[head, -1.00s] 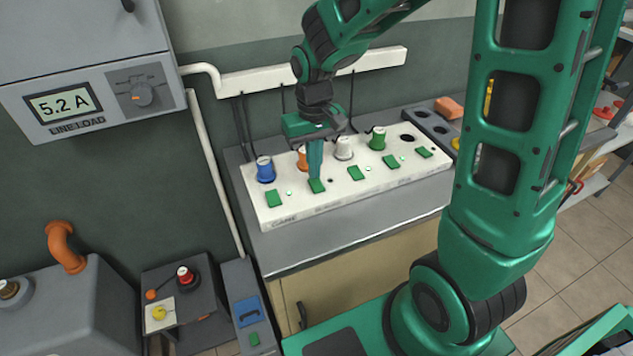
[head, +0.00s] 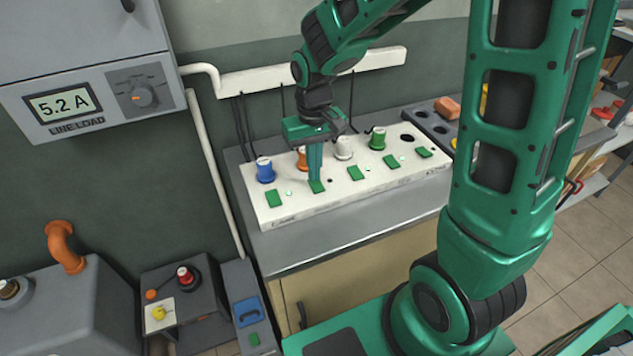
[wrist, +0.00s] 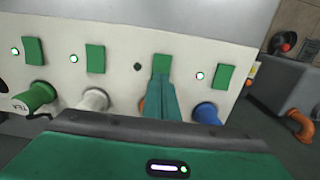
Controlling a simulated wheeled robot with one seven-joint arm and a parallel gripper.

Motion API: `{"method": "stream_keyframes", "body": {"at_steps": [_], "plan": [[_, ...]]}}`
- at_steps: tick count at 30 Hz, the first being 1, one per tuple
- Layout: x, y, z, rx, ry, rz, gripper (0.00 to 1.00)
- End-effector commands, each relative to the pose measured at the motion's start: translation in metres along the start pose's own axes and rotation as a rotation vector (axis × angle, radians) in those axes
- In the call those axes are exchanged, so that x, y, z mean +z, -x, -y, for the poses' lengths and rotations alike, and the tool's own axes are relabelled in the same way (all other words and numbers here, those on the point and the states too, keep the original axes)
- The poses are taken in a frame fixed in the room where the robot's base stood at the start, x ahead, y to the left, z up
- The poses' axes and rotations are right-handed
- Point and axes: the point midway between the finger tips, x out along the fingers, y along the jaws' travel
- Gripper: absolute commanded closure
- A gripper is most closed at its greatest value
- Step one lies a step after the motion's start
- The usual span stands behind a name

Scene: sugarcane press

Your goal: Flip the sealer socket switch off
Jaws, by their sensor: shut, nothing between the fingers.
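A white socket strip (head: 350,195) carries a row of green rocker switches, with coloured plugs behind them. My gripper (head: 316,180) is shut and empty, pointing down, its fingertips at the second switch from the left (head: 318,188), in line with the orange plug (head: 302,160). In the wrist view the fingers (wrist: 162,80) overlap the lower edge of this switch (wrist: 161,63); contact cannot be told for sure. The small lamp beside it (wrist: 137,66) is dark, while the lamp by the blue plug's switch (wrist: 199,76) is lit. I cannot read which socket is labelled sealer.
Blue (head: 266,170), white (head: 343,149) and green (head: 377,139) plugs stand close around the fingers. The load display (head: 63,103) reads 5.2 A. A wall rail (head: 380,60) runs behind the strip. Bare grey counter (head: 350,238) lies in front.

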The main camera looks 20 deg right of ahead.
Motion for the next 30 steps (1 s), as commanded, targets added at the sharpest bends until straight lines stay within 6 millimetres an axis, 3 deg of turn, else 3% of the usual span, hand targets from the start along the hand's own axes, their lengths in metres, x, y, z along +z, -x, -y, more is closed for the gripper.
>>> {"method": "stream_keyframes", "body": {"at_steps": [13,30], "plan": [[0.0,-0.003,0.0,0.0,0.0,0.0,1.0],[0.0,0.035,0.0,0.0,0.0,-0.002,1.0]]}}
